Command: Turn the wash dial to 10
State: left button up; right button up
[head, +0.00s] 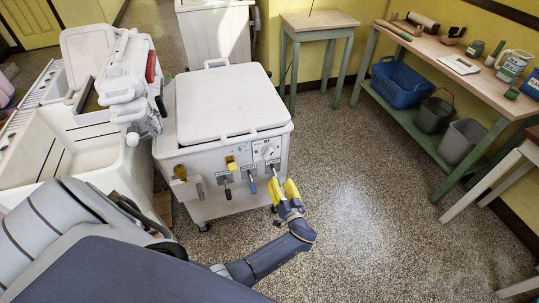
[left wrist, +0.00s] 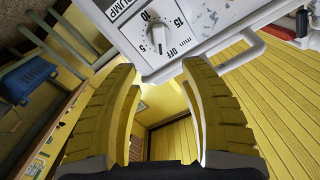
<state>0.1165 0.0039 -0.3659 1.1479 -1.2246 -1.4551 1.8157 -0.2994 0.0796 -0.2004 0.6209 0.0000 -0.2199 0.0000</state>
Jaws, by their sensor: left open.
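The white wash dial (head: 267,151) is on the front panel of the white washer (head: 225,105), near its right corner. In the left wrist view the dial (left wrist: 157,37) shows at top centre, among the marks 5, 10, 15, min and OFF. A dark mark shows on its lower end; I cannot tell surely which number it points to. My left gripper (head: 283,190) has yellow fingers and is open and empty, below and a little right of the dial, apart from it. Its open fingers frame the space below the dial in the left wrist view (left wrist: 159,72). My right gripper is not in view.
Levers, one with a blue handle (head: 252,186), hang on the panel left of the dial. The wringer (head: 128,85) and white tubs (head: 75,160) stand left. A workbench (head: 455,60) with a blue basket (head: 400,82) stands right. The floor right of the washer is clear.

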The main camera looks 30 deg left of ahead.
aim_at(269, 157)
pick_arm(q)
jog(key=x, duration=1.6)
jog(key=shift+w+a, duration=0.15)
jog(key=shift+a, duration=0.05)
jog(key=shift+c, duration=0.4)
grip_shut()
